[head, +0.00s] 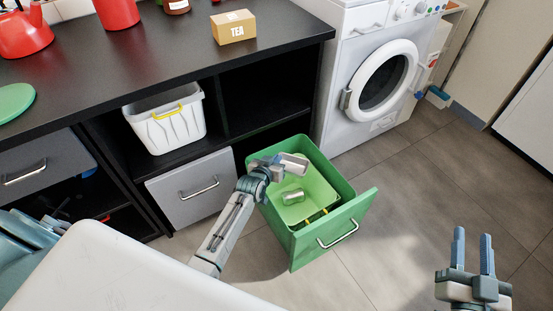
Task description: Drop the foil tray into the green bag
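The green pull-out drawer (327,238) stands open, and a light green liner or bag (318,190) shows inside it. A small silvery object (292,197) sits inside the light green liner; it may be the foil tray, but it is too small to tell. My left gripper (294,165) is above the drawer opening, over the liner. Its fingers are small and seen at an angle, so I cannot tell whether they are open or hold anything. My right gripper (472,250) is at the lower right, its two blue fingers apart with nothing between them.
A white bin with a yellow handle (168,122) sits in the shelf left of the drawer. The washing machine (372,75) stands behind. A tea box (233,27) is on the black counter (150,55). The right floor is clear.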

